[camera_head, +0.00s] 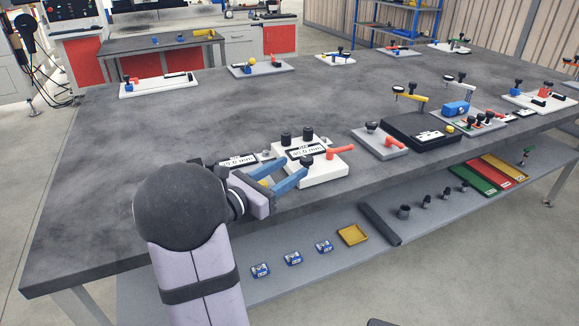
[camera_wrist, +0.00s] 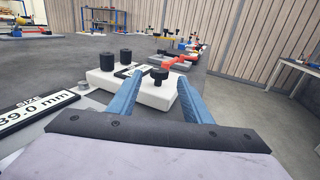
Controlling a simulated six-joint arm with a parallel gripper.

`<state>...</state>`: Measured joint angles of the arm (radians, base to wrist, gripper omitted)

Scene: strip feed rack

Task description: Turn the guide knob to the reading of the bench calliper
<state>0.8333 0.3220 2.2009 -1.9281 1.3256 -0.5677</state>
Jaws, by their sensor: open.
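A white guide block (camera_head: 318,172) stands near the front edge of the bench, with two tall black knobs at its back, a small display, a red lever (camera_head: 340,152) and a black front knob (camera_head: 305,162). The front knob shows in the wrist view (camera_wrist: 159,75) between and just beyond my fingertips. My gripper (camera_head: 293,168) is open with its blue fingers pointing at that knob; I cannot tell whether they touch it. Left of the block lies a size display (camera_head: 238,161), whose wrist-view plate (camera_wrist: 38,112) reads about 39.0 mm, its first digit unclear. The block's display is too small to read surely.
To the right are a grey plate with a red lever (camera_head: 393,141) and a black tray (camera_head: 410,122). More fixtures stand along the back. A lower shelf (camera_head: 215,283) holds blue pieces and a yellow tray (camera_head: 352,235). The bench's left and middle are clear.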

